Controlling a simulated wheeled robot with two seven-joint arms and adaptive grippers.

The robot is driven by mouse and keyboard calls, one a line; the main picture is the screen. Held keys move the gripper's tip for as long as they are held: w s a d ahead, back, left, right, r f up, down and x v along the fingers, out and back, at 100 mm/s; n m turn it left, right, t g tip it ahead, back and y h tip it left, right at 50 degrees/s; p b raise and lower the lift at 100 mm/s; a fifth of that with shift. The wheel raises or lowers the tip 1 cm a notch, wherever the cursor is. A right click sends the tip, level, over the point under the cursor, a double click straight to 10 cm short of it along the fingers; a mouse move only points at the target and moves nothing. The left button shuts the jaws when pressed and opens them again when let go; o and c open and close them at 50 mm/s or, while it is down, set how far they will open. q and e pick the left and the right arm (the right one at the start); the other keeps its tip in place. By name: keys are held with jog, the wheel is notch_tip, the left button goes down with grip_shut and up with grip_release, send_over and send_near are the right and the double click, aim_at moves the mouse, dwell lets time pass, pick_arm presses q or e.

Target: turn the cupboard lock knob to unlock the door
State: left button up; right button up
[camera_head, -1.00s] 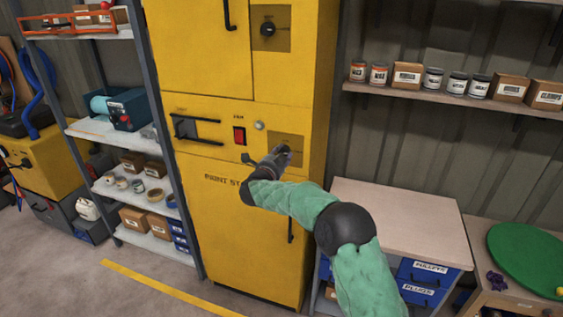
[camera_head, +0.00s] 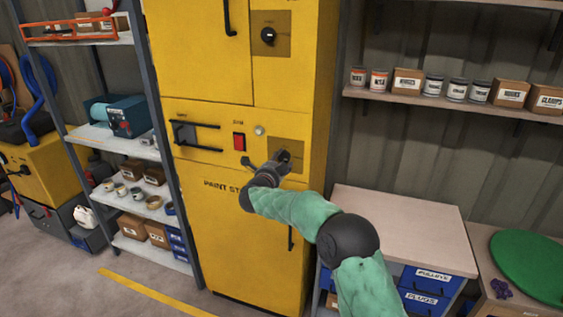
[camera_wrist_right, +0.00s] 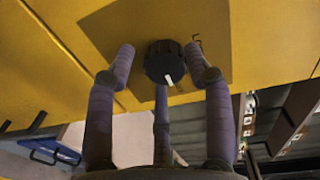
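The yellow cupboard (camera_head: 240,230) stands in the middle of the head view. A dark round lock knob (camera_wrist_right: 165,62) with a white mark sits on a darker square plate (camera_wrist_right: 215,30). In the head view this is the lower plate (camera_head: 296,147), beside the red switch. My right gripper (camera_head: 279,161) is at this knob and partly hides it. In the wrist view its three fingers are spread around the knob, with gaps visible at the left and right fingers. Contact by the middle finger cannot be told. My left gripper is not in view.
A second dark knob (camera_head: 268,35) is on the upper door. A red switch (camera_head: 239,141) and a black handle (camera_head: 195,135) are left of the lower plate. A shelf rack (camera_head: 130,145) stands left of the cupboard, and a workbench (camera_head: 400,225) right of it.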

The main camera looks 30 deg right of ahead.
jog(key=shift+r, duration=0.15)
jog(key=v, duration=1.2)
dwell(0.4)
